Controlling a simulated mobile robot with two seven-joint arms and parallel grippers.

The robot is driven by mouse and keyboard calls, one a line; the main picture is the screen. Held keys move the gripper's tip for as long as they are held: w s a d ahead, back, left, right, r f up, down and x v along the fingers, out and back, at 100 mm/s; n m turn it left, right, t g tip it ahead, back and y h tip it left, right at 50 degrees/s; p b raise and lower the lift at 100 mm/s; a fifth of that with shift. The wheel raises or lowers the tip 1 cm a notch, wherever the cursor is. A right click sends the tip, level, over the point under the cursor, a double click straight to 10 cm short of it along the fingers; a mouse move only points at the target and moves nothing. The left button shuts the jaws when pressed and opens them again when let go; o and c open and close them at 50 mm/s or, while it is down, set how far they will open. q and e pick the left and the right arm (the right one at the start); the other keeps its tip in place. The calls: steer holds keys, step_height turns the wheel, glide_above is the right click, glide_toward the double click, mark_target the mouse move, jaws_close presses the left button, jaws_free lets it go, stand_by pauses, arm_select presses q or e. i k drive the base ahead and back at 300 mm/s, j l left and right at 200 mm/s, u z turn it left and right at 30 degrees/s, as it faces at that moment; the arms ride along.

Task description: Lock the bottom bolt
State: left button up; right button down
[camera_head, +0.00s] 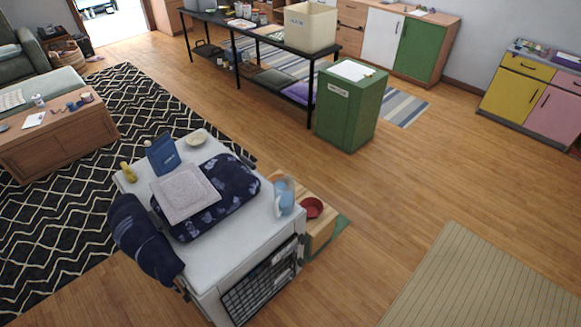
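I see no bolt that I can make out in the head view. Neither of my grippers is in view. Several pieces of furniture with doors show. A green cabinet (349,112) with a small white label stands right of centre. A white door (379,44) and a green door (419,50) are on the long wooden unit at the back. A yellow and pink cabinet (530,98) stands at the right. No bolt can be told on any of them at this distance.
A white unit (238,249) stands close in front, bearing a dark blue patterned bag (235,187) and a light blue pitcher (285,190). A long black table (262,38) holds a beige bin (310,27). The wooden floor (420,170) at centre right is clear.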

mark_target(288, 275)
steer(key=k+j, duration=0.15)
steer(key=j, duration=0.15)
steer(key=k+j, duration=0.15)
steer(key=i+l+u, duration=0.25)
steer(key=i, duration=0.25)
steer(key=i+l+u, duration=0.1)
steer(key=i+u, duration=0.15)
steer(key=i, duration=0.3)
steer(key=i+l+u, duration=0.25)
steer(key=i, duration=0.25)
steer(key=l, duration=0.1)
